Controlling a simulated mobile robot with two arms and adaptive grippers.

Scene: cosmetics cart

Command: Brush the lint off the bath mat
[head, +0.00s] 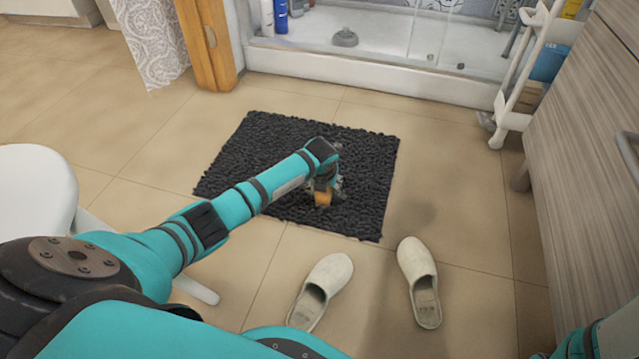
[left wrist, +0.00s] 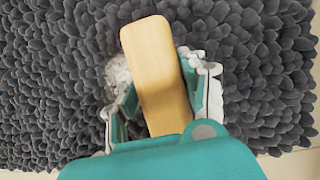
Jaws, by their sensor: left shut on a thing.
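The dark grey bath mat (head: 270,140) lies flat on the tiled floor, with a shaggy, tufted pile. My left gripper (head: 325,190) is over the right half of the mat. It is shut on a brush (head: 322,198), of which a smooth light-wooden block shows between the fingers in the left wrist view (left wrist: 155,70). The brush's bristles are hidden, so I cannot tell whether they touch the pile. A whitish clump, maybe lint (left wrist: 117,70), shows beside the left finger. My right gripper is not in view.
Two pale slippers, the left one (head: 322,290) and the right one (head: 418,280), lie just in front of the mat. A shower tray (head: 390,75) is behind it. A white rolling cart (head: 515,110) and a wooden cabinet (head: 590,170) stand right. A white stool (head: 35,185) is left.

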